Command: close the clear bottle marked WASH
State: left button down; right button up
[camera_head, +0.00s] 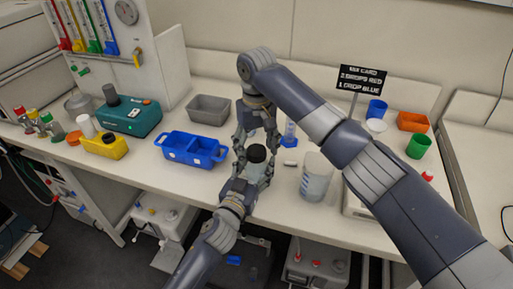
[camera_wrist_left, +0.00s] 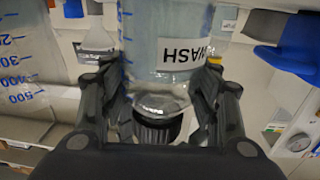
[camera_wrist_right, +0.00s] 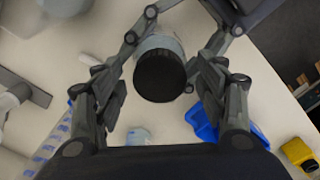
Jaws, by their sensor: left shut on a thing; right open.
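The clear bottle marked WASH (camera_wrist_left: 178,52) stands between the fingers of my left gripper (camera_head: 252,176), which is shut on it. In the left wrist view its label reads upside down. A black ribbed cap (camera_wrist_right: 160,76) sits at the bottle's mouth; it also shows in the head view (camera_head: 256,153) and the left wrist view (camera_wrist_left: 157,126). I cannot tell how tightly it is seated. My right gripper (camera_head: 256,139) points down over the bottle. Its open fingers are on either side of the cap, apparently apart from it.
A graduated beaker (camera_head: 316,178) stands right of the bottle, with a small white piece (camera_head: 290,163) between. A black sign (camera_head: 361,79) and coloured cups are at the right.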

pick_arm(q)
jog(key=shift+f, duration=0.1)
pick_arm(e)
jog(key=shift+r, duration=0.1)
notch_tip(320, 180, up, 12)
dwell(0.4)
pick_arm(q)
jog(key=shift+c, duration=2.4)
grip_release()
jog(key=v, duration=1.2)
